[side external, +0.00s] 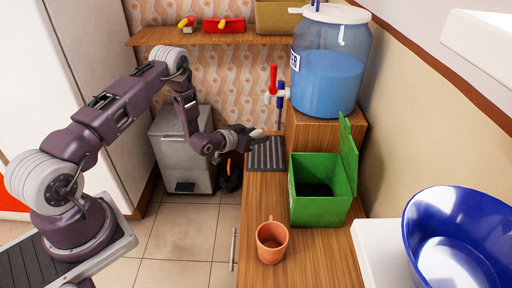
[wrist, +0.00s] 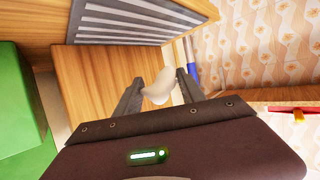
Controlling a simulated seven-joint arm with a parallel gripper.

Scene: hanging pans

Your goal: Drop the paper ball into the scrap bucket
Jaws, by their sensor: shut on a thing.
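My gripper (wrist: 160,86) is shut on a pale, off-white crumpled lump, the paper ball (wrist: 158,90), which sits between the two dark fingers in the wrist view. In the side external view my gripper (side external: 256,134) is in the air left of the water dispenser, above the back of the wooden counter; the ball is too small to make out clearly there. A green open box with its lid raised (side external: 322,208), which looks like the scrap bucket, stands on the counter to the right and nearer the camera. Its inside is dark. A green surface (wrist: 22,120) shows at the wrist view's left.
A blue water dispenser (side external: 328,75) with a tap stands on a wooden block behind the green box. A dark slatted tray (side external: 267,153) lies below my gripper. A terracotta mug (side external: 271,242) stands in front. A grey pedal bin (side external: 182,150) is on the floor.

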